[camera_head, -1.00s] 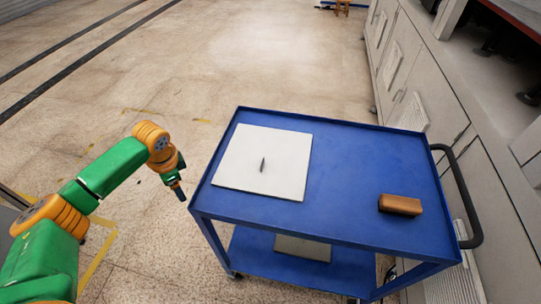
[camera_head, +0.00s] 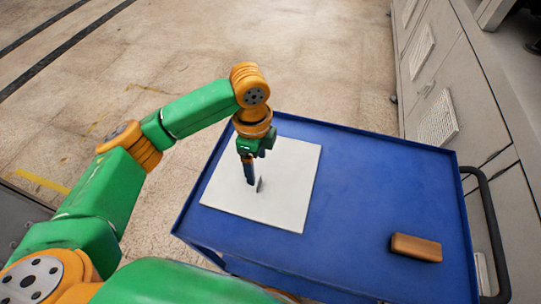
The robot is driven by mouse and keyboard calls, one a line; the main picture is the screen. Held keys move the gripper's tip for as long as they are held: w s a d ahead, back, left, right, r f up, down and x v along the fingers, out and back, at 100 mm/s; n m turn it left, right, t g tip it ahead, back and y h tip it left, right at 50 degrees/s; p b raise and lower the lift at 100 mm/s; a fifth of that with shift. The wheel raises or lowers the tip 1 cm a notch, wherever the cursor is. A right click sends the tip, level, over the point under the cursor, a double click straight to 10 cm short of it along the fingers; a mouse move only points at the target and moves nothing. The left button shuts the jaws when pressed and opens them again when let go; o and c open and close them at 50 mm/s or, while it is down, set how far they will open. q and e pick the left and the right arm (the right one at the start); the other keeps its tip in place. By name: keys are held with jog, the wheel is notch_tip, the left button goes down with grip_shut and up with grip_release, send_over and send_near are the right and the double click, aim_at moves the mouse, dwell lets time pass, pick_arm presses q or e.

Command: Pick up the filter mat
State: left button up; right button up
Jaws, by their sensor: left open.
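The filter mat looks to be the flat white square (camera_head: 290,190) lying on the left part of the blue cart's top. My right gripper is not in view.
The blue cart (camera_head: 375,190) has a raised rim and a dark handle (camera_head: 492,235) at its right end. A brown block (camera_head: 416,247) lies on its right part. Grey cabinets (camera_head: 465,90) stand close on the right. The cart top between mat and block is clear.

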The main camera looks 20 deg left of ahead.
aim_at(259, 182)
pick_arm(q)
jog(key=f, duration=0.4)
jog(key=s+f, duration=0.1)
jog(key=f, duration=0.1)
jog(key=shift+d+p, duration=0.2)
jog(key=shift+p, duration=0.15)
jog(key=shift+w+f, duration=0.2)
jog(key=shift+s+r, duration=0.1)
jog(key=shift+s, duration=0.05)
jog(key=c, duration=0.9)
grip_shut()
